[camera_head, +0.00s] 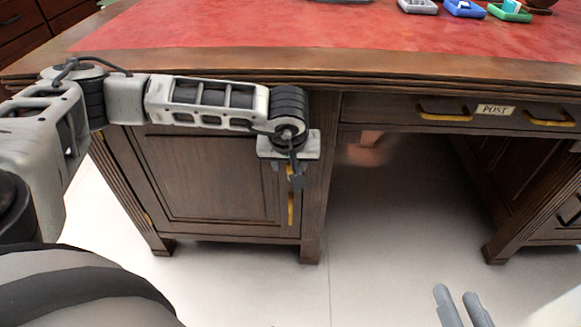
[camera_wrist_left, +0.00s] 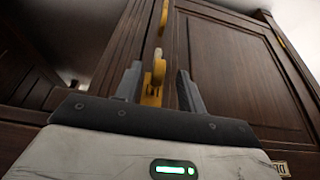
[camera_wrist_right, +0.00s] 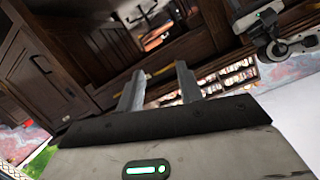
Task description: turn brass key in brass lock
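The brass key (camera_wrist_left: 158,68) stands out from the front of the dark wooden cabinet door, between the two fingers of my left gripper (camera_wrist_left: 158,88). The fingers are apart, with a visible gap on the right side of the key; contact on the left side is hard to tell. The brass lock behind the key is mostly hidden, and I cannot tell its slot. In the head view my left gripper (camera_head: 297,178) is at the door's right edge and covers the key and lock. My right gripper (camera_head: 463,304) is open and empty, low over the floor; its fingers also show apart in the right wrist view (camera_wrist_right: 160,86).
A long brass strip (camera_head: 291,208) shows on the door below my left gripper. A POST drawer (camera_head: 385,108) with brass handles is on the right. The knee space beneath is open.

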